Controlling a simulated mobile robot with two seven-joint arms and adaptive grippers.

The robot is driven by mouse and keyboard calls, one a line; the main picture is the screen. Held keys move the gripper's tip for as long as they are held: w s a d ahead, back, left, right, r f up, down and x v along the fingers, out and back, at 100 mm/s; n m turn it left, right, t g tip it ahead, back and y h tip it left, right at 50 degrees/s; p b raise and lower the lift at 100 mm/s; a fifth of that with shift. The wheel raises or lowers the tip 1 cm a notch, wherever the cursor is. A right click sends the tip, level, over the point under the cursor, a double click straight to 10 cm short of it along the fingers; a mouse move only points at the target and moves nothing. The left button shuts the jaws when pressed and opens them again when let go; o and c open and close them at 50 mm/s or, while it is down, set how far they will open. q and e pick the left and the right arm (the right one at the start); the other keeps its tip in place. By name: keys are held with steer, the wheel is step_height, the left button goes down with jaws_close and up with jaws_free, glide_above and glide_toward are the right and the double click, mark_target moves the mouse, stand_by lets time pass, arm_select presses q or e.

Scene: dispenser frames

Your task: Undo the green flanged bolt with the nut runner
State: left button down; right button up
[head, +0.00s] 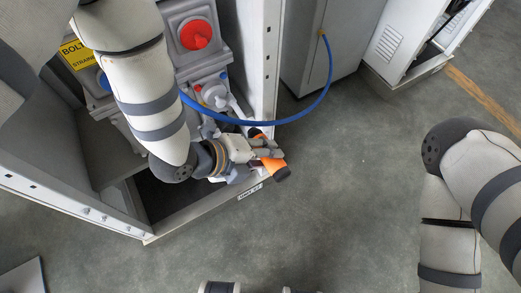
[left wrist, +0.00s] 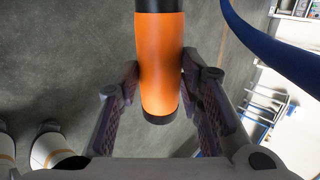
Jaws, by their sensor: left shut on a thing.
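My left gripper (head: 262,158) is shut on the nut runner (head: 274,168), an orange tool with black ends, in front of the open cabinet frame. In the left wrist view the orange body of the nut runner (left wrist: 160,65) stands between the two fingers of my left gripper (left wrist: 157,88). One black end of it runs out of the top of that view. I cannot make out a green flanged bolt in either view; my left arm covers part of the cabinet. My right arm shows at the right of the head view, but its gripper is not in view.
The cabinet frame (head: 196,215) holds grey units with a red knob (head: 196,35) and a yellow label (head: 76,54). A blue hose (head: 290,122) arcs from the cabinet at the back to this one, close above my left gripper. Open grey floor (head: 340,200) lies right of the frame.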

mark_target(278, 180)
arm_select(q)
steer(key=shift+s+d+p, duration=0.3)
steer(key=shift+s+d, duration=0.3)
steer(key=shift+s, duration=0.2)
steer(key=shift+s+d+p, duration=0.35)
steer(key=shift+s+d, duration=0.2)
steer(key=shift+s, duration=0.3)
steer(key=shift+s+d+p, duration=0.3)
steer(key=shift+s+d, duration=0.3)
steer(key=shift+s, duration=0.2)
